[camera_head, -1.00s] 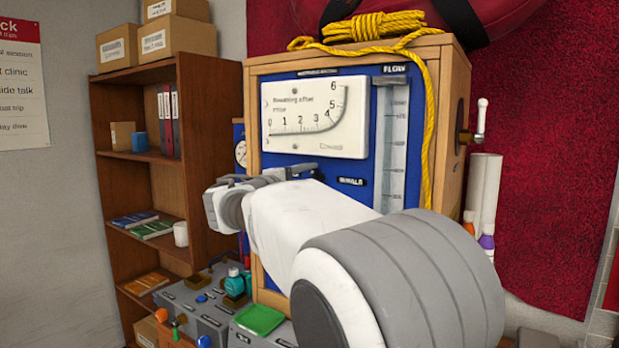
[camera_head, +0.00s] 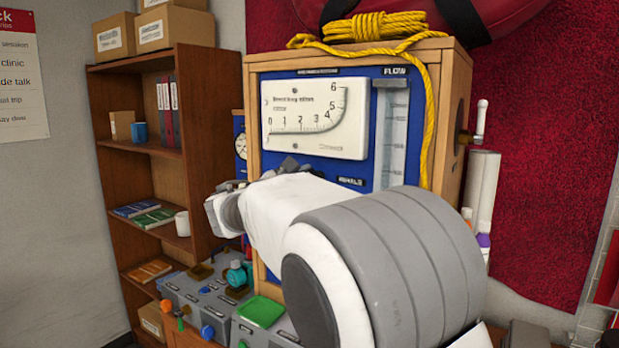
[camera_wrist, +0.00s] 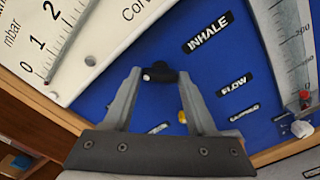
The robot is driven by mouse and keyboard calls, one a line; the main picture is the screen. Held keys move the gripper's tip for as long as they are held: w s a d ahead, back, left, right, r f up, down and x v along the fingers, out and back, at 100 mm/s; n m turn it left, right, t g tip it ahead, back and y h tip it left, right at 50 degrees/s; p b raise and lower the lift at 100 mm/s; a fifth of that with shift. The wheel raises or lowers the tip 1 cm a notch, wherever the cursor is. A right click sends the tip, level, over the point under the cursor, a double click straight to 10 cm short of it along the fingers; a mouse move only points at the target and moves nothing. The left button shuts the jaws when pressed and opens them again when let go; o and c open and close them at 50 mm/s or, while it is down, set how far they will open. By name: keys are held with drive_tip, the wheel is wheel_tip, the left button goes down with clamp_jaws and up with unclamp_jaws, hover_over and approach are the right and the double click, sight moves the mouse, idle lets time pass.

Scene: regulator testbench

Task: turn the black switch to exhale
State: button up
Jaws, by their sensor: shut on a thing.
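The black switch (camera_wrist: 159,73) sits on the blue panel (camera_wrist: 125,115) in the wrist view. My gripper (camera_wrist: 159,77) has its two grey fingers on either side of it, shut on it. The INHALE label (camera_wrist: 208,32) is up and right of the switch. A small, partly hidden label (camera_wrist: 157,128) shows between the fingers, too unclear to read. In the head view my white and grey arm covers the lower part of the blue panel (camera_head: 366,160), and the switch is hidden there.
The white pressure gauge (camera_head: 318,118) and flow tube (camera_head: 391,140) are on the panel's upper part. Yellow rope (camera_head: 372,27) lies on top and hangs down the right side. Grey control boxes (camera_head: 208,298) stand lower left. A brown bookshelf (camera_head: 195,90) is at the left.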

idle(0.4)
drive_tip(key=o, duration=1.4)
drive_tip(key=shift+c, duration=0.2)
drive_tip(key=b+v, duration=0.2)
drive_tip(key=v, duration=1.5)
drive_tip(key=shift+s+a, duration=0.2)
